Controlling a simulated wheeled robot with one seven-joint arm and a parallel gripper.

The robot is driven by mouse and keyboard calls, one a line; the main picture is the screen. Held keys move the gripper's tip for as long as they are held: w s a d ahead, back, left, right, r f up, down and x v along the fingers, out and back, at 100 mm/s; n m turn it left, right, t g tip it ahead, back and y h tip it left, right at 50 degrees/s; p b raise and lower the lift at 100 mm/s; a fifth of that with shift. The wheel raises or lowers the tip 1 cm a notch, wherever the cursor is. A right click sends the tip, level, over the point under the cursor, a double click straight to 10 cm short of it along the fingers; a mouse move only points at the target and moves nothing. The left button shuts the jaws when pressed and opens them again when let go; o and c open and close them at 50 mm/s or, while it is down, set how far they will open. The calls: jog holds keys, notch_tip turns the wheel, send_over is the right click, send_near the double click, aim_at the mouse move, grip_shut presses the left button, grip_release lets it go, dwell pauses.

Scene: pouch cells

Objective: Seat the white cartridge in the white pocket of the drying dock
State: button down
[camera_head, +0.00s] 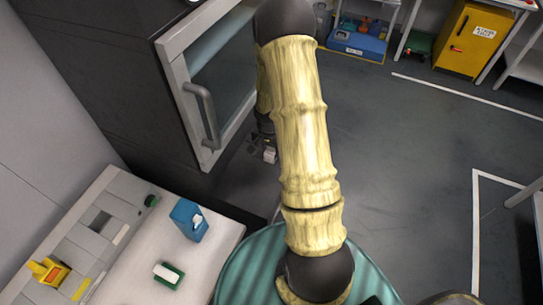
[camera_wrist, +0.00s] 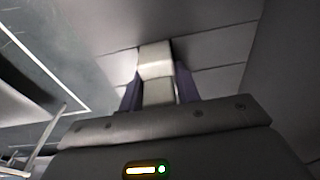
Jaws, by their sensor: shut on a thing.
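My gripper (camera_wrist: 157,84) is shut on the white cartridge (camera_wrist: 155,62), a pale block pinched between two dark fingers in the wrist view. In the head view my gripper (camera_head: 266,141) is small and partly hidden behind my arm, left of it. The white cartridge (camera_head: 270,156) shows just below it, above the dark floor near the cabinet's open door. I cannot make out the drying dock or its white pocket for certain in either view.
A dark cabinet (camera_head: 120,75) has a glazed door (camera_head: 218,80) with a grey handle. A bench (camera_head: 150,240) at lower left carries a blue holder (camera_head: 188,219), a green block with a white top (camera_head: 169,275) and a yellow item (camera_head: 48,271). Open floor (camera_head: 410,150) lies to the right.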

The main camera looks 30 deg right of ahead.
jog(key=shift+r, duration=0.1)
notch_tip(320, 180, up, 10)
jog(key=shift+f, duration=0.1)
dwell(0.3)
jog(key=shift+w+d, duration=0.1)
